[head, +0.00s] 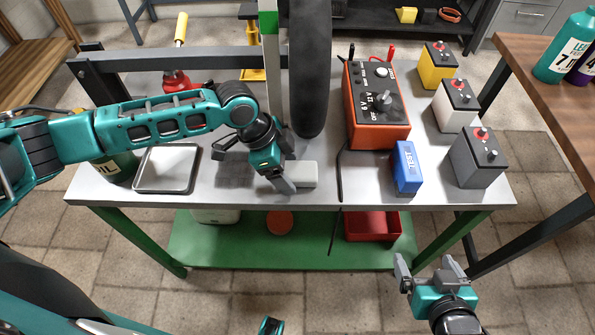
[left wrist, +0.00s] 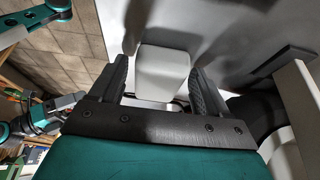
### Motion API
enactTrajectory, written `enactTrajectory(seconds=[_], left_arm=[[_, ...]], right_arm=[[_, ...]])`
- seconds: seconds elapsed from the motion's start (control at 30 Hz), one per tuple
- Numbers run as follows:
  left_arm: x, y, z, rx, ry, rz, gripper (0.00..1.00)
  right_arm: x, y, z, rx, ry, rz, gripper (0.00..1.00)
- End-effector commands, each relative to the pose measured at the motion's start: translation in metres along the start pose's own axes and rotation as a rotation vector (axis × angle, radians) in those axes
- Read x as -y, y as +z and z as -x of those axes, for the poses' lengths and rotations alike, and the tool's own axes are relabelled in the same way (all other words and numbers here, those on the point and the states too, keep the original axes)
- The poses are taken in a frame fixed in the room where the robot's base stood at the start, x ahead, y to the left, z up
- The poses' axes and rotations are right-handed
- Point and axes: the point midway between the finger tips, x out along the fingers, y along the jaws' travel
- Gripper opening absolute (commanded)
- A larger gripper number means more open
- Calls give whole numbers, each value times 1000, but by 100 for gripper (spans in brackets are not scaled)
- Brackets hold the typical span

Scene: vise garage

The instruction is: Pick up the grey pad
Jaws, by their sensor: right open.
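The grey pad (head: 304,174) is a small light grey block on the bench top, near its front edge, just right of my left gripper (head: 287,172). In the left wrist view the pad (left wrist: 162,72) shows between the two dark fingers of my left gripper (left wrist: 161,85). The fingers stand apart, with a narrow gap visible beside the pad, so the gripper looks open around or just short of it. The pad's far side is hidden in the head view. My right gripper (head: 430,262) is open and empty, low in front of the bench.
A black tyre (head: 310,70) stands behind the pad. An orange charger (head: 376,115), a blue tester (head: 406,167) and yellow, white and grey batteries (head: 475,156) stand to the right. A metal tray (head: 167,169) lies to the left. A red bin (head: 371,226) is on the shelf below.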

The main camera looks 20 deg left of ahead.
Motion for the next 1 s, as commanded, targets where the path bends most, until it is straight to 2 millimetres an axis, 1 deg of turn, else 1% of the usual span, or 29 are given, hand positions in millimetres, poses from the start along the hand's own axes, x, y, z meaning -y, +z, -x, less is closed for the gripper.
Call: enactTrajectory(seconds=[0.03, 0.07, 0.43, 0.7, 0.87, 0.9, 1.0], left_arm=[[0, 0, 0, 0, 0, 0, 71], [0, 0, 0, 0, 0, 0, 68], [0, 0, 0, 0, 0, 0, 33], [0, -1, 2, -1, 0, 0, 33], [0, -5, 11, -1, -1, -1, 33], [1, -3, 14, 1, -1, 2, 33], [1, 14, 19, 2, 0, 5, 33]], right_arm=[[0, 0, 0, -1, 0, 1, 93], [0, 0, 0, -2, 0, 1, 93], [0, -1, 0, -4, 1, 1, 93], [-1, -1, 0, -4, 2, 1, 93], [-1, -4, 2, -5, 3, 1, 93], [-1, -4, 2, -6, 3, 2, 93], [-2, -4, 2, -9, 5, 1, 93]])
